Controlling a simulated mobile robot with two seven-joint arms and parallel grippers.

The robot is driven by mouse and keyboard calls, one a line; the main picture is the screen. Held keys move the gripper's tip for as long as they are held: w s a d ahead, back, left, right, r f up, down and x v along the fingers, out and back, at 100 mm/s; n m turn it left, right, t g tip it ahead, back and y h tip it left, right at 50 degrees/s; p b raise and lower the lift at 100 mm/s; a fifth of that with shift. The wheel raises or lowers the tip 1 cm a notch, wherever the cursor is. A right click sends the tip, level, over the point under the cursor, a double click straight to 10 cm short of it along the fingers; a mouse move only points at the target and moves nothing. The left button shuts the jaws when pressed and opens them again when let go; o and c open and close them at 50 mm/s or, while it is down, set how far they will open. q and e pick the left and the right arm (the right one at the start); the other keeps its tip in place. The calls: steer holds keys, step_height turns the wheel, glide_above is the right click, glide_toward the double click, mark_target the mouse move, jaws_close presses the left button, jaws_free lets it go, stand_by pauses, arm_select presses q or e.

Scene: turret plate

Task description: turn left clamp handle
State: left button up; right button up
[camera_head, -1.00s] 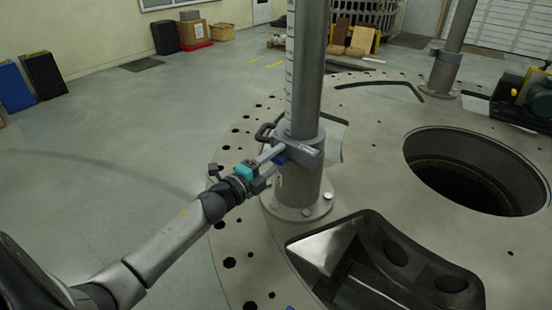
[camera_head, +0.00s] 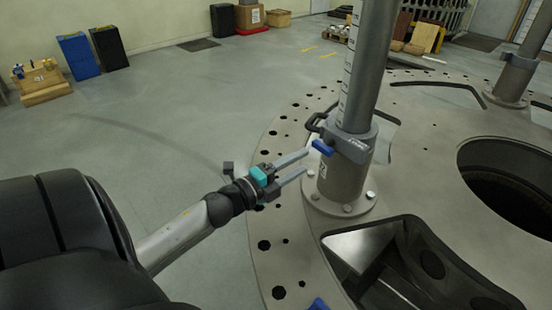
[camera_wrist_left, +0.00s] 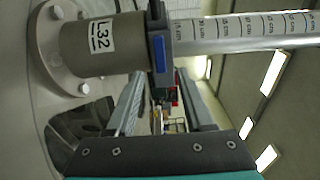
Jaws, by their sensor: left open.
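The left clamp (camera_head: 345,140) is a grey collar around the upright post with the scale, at the top of its base. Its blue handle (camera_head: 323,147) sticks out on the near left side of the collar. The handle also shows as a blue bar in the left wrist view (camera_wrist_left: 159,54). My left gripper (camera_head: 306,163) is open and empty, just left of the post base and slightly below the handle, its fingers pointing at the post. I see no contact with the handle. My right gripper is not in view.
The post base (camera_head: 342,180) is bolted to a round turret plate (camera_head: 270,225) with many holes. A dark cut-out (camera_head: 420,265) lies in front and a large round opening (camera_head: 510,180) to the right. A second post and clamp (camera_head: 515,75) stand farther back.

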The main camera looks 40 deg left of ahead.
arm_select(q)
steer(key=s, duration=0.6)
steer(key=shift+s+a, duration=0.15)
steer(key=shift+a, duration=0.3)
